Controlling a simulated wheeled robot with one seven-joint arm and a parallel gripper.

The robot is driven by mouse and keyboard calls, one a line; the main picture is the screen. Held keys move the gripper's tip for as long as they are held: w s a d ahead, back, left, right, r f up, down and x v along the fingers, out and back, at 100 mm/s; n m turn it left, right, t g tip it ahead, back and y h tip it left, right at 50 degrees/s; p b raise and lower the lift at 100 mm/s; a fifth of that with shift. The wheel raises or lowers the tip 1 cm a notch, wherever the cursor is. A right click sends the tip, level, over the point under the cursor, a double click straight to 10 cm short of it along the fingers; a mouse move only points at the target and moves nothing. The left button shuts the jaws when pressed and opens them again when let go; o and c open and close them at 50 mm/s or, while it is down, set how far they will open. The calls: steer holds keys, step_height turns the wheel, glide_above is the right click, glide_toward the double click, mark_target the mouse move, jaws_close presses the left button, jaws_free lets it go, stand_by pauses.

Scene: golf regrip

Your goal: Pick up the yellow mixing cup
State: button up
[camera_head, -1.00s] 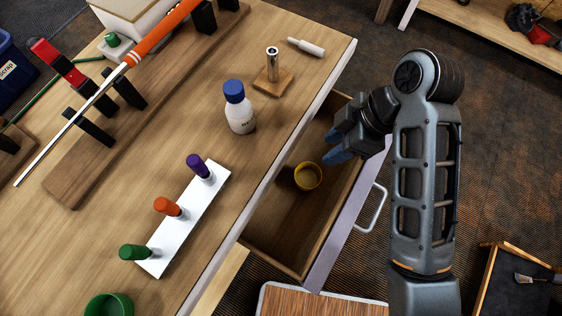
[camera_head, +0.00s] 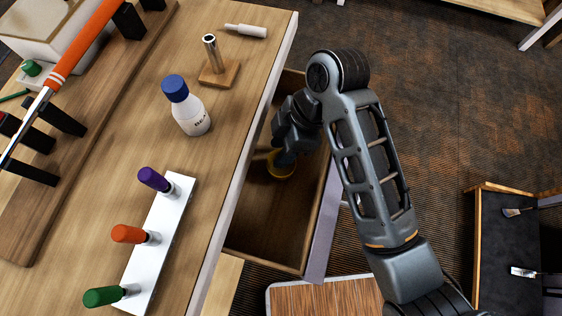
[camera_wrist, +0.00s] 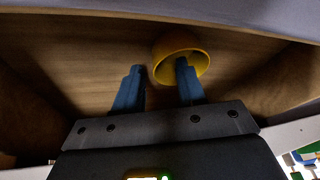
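The yellow mixing cup (camera_head: 281,164) sits on the floor of the open drawer (camera_head: 270,225). My gripper (camera_head: 287,153) reaches down into the drawer at the cup and partly hides it in the head view. In the wrist view the cup (camera_wrist: 162,48) lies just beyond my fingers. My gripper (camera_wrist: 159,68) is open there, with two blue fingers apart. The right finger overlaps the cup's mouth, and the left finger is outside the cup to its left. I cannot tell whether either finger touches it.
The drawer's front wall (camera_head: 322,225) and the table edge (camera_head: 242,150) flank my gripper. On the table stand a white bottle with a blue cap (camera_head: 188,108), a metal post on a wooden base (camera_head: 218,70), and a white rack (camera_head: 160,240) with purple, orange and green grips.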

jaws_close()
stand_by(0.3)
stand_by(0.4)
